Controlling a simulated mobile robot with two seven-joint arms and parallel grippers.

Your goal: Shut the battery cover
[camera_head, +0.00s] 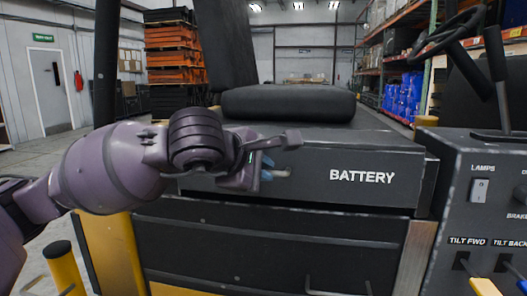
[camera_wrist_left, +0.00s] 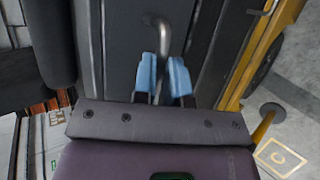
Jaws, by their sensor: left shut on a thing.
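The battery cover (camera_head: 362,192) is a dark grey panel marked BATTERY, below the black seat. A dark seam runs under its lower edge, and how far it stands open is hard to tell. My left gripper (camera_head: 268,173) is at the left part of its front, with its fingers around a grey handle (camera_head: 283,174). In the left wrist view, the blue fingertips of the gripper (camera_wrist_left: 164,82) lie on both sides of the bent handle (camera_wrist_left: 159,42). The gripper is shut on it. The handle's lower part is hidden between the fingers. My right gripper is not in view.
The black seat (camera_head: 288,104) sits above the cover. A control panel (camera_head: 481,202) with switches and levers stands close at the right, with a steering wheel (camera_head: 447,38) above it. A yellow post (camera_head: 64,268) is at lower left.

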